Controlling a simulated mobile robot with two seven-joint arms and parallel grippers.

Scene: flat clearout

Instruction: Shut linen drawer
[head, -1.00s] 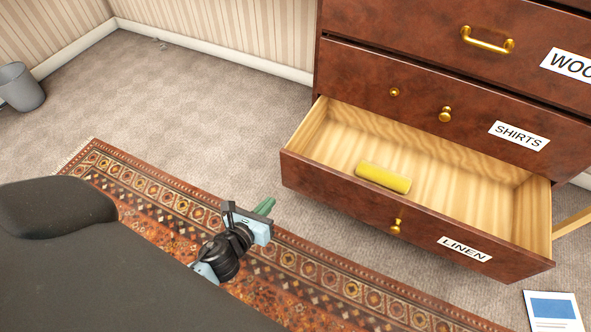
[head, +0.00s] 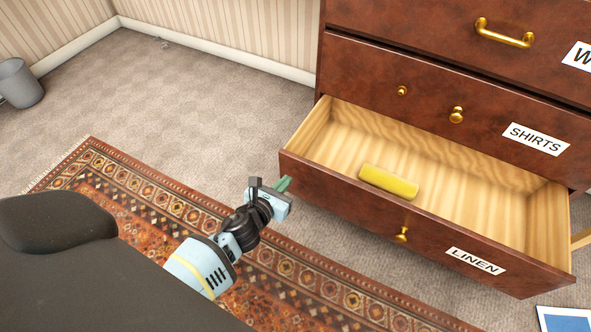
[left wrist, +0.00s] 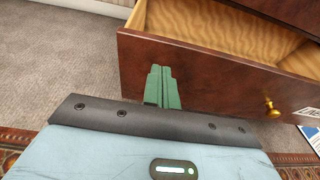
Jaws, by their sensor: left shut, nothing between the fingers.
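The linen drawer (head: 340,202) is the lowest drawer in view and stands pulled out from the brown dresser. Its front carries the LINEN label (head: 475,261) and a brass knob (head: 401,235). A yellow roll-like thing (head: 389,182) lies inside it. My left gripper (head: 283,184) is shut and empty, close to the left end of the drawer front. In the left wrist view its green fingers (left wrist: 162,86) overlap the left part of the drawer front (left wrist: 205,82); I cannot tell whether they touch it. The knob (left wrist: 271,108) shows to their right. My right gripper is not in view.
The SHIRTS drawer (head: 480,128) above looks nearly closed, with a thin dark gap over it. A patterned rug (head: 150,195) lies under my arm. A grey bin (head: 20,84) stands far left. The carpet (head: 200,100) left of the dresser is mostly clear.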

